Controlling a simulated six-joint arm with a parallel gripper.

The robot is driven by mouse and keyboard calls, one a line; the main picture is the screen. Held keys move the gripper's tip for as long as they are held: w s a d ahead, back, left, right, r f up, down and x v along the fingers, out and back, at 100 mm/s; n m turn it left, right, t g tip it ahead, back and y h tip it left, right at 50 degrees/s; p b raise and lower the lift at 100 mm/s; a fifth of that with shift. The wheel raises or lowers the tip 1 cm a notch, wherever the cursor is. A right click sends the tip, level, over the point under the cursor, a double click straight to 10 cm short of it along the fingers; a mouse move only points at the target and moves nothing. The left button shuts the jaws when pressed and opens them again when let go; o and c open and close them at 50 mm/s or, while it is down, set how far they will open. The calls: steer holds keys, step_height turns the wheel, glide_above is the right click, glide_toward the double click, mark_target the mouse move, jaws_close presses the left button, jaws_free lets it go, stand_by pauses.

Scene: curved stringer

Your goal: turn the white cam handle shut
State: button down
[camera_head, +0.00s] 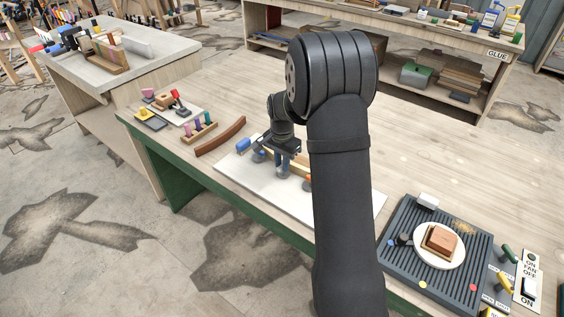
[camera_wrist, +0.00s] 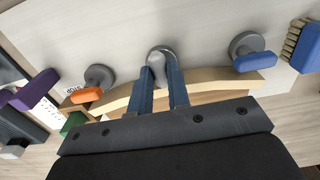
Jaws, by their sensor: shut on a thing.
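The white cam handle (camera_wrist: 157,66) is between my fingertips in the wrist view, on a round grey cam at the far edge of the curved wooden stringer (camera_wrist: 210,80). My gripper (camera_wrist: 160,75) is shut on it, its two blue-grey fingers reaching over the stringer. To the left is a grey cam with an orange handle (camera_wrist: 88,95); to the right is one with a blue handle (camera_wrist: 254,62). Both handles lie against or over the stringer's edge. In the head view my gripper (camera_head: 283,170) is low over the pale board (camera_head: 235,170), and the white handle cannot be made out.
A blue brush (camera_wrist: 301,45) lies right of the cams, and a purple handle (camera_wrist: 35,90) is at left in the wrist view.

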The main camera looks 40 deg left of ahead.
steer(key=shift+r, duration=0.1)
stand_by(0.3)
steer(key=c, duration=1.6)
jaws_free()
steer(key=shift+c, duration=0.2)
step_height(320, 180, up, 17)
steer(key=shift+r, duration=0.2)
steer(key=shift+f, duration=0.1)
step_height(320, 180, down, 17)
steer(key=shift+f, duration=0.2)
steer(key=shift+r, duration=0.1)
